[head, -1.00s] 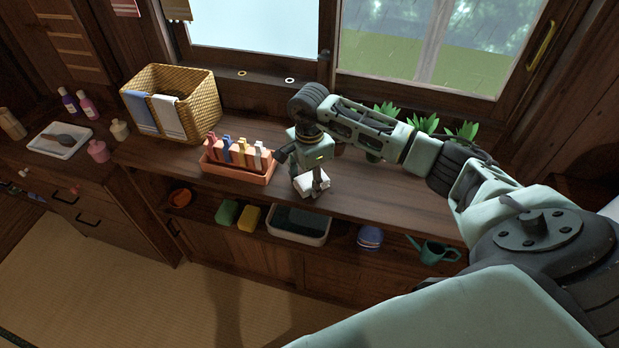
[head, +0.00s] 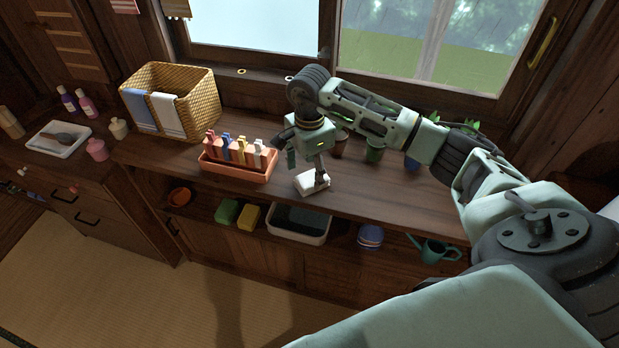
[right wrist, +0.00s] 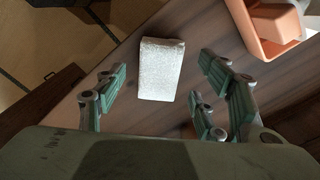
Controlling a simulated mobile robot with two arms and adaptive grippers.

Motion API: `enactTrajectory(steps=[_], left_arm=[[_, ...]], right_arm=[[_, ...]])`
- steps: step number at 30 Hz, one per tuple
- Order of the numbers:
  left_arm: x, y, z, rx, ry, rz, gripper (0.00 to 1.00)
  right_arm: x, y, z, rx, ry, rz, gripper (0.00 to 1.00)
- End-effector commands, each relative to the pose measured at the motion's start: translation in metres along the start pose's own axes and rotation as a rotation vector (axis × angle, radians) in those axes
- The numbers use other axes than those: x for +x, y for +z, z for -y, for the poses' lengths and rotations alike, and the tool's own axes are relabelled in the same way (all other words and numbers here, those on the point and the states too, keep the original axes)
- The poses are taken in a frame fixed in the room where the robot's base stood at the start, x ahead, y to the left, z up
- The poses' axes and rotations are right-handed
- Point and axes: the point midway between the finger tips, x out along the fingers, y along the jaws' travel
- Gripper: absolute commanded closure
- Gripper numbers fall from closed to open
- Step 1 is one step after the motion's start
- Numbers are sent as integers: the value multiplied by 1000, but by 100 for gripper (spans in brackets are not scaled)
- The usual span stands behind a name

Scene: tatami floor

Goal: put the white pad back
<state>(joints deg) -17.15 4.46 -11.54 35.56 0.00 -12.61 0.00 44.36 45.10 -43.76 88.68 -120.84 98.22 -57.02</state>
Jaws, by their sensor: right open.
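The white pad (head: 312,187) lies on the wooden counter, close to its front edge. In the right wrist view the pad (right wrist: 161,68) is a speckled white block. One of its corners comes close to the counter edge there. My right gripper (head: 316,174) is above the pad in the head view and hides part of it. In the right wrist view its fingers (right wrist: 161,82) are spread wide, one on each side of the pad, with gaps to it. The gripper is open and empty. My left gripper is not in view.
An orange tray (head: 238,173) with colored pegs stands left of the pad; its corner (right wrist: 272,45) shows in the right wrist view. A wicker basket (head: 200,100) with towels is further left. Potted plants stand behind. Below, a shelf holds sponges, a white bin (head: 299,236) and a watering can (head: 434,250).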

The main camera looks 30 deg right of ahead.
Motion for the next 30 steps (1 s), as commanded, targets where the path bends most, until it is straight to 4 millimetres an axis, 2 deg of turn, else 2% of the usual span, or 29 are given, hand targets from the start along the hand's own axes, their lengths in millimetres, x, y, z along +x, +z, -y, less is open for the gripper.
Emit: enactTrajectory(steps=[6, 12, 18, 30], left_arm=[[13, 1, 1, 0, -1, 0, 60], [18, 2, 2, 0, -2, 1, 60], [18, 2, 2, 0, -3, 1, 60], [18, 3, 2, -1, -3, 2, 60]], right_arm=[[-48, 0, 1, -1, -6, -1, 37], [-77, 0, 1, 0, -4, -1, 37], [-87, 0, 0, 0, 0, -1, 37], [-86, 0, 0, 0, 0, -1, 37]])
